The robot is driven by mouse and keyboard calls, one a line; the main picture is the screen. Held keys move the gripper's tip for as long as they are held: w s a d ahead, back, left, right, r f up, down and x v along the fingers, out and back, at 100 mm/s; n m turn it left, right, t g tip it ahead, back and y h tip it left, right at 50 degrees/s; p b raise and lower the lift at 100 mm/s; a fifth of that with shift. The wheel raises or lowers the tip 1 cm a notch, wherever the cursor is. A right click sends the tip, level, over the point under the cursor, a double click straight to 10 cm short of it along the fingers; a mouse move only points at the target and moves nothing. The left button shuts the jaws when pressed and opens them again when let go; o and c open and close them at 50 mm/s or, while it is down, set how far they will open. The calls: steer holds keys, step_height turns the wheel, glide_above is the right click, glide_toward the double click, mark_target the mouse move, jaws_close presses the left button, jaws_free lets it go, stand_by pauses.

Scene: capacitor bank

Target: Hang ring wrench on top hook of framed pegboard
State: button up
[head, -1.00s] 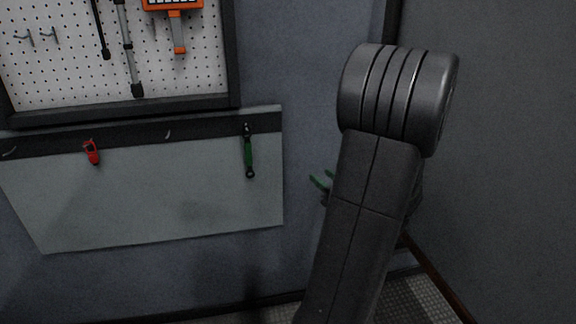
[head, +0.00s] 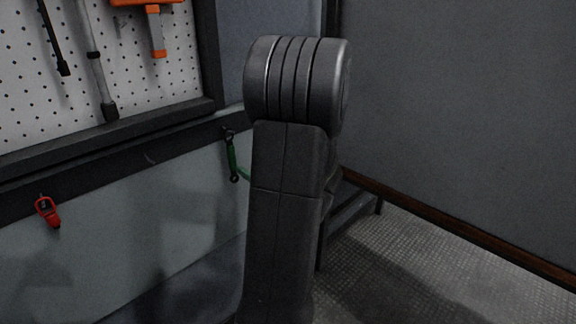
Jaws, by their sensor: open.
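The ring wrench (head: 233,158), with a green handle and dark ring ends, hangs upright from the dark rail under the framed pegboard, just left of my arm. The white framed pegboard (head: 150,85) fills the upper left and is cut off by the picture edges. Its top hook is not in view. My gripper (head: 244,173) is mostly hidden behind my own arm. Only a green fingertip shows, close to the wrench's lower part in the picture. Whether they touch cannot be told. No held object shows.
A red tool (head: 47,212) hangs at the left of the dark rail (head: 110,160); a bare hook sits between it and the wrench. Black, grey and orange tools hang on the pegboard. A dark low structure (head: 350,210) stands behind my arm. The floor (head: 430,270) at right looks clear.

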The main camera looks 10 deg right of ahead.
mark_target(233, 155)
steer(key=x, duration=0.8)
steer(key=shift+s+a, duration=0.2)
steer(key=shift+a, duration=0.05)
jaws_close()
steer(key=shift+r, duration=0.1)
stand_by(1.2)
steer(key=shift+s+d+r, duration=0.1)
steer(key=shift+r, duration=0.2)
steer(key=shift+s+r+p, duration=0.1)
steer(key=shift+p, duration=0.2)
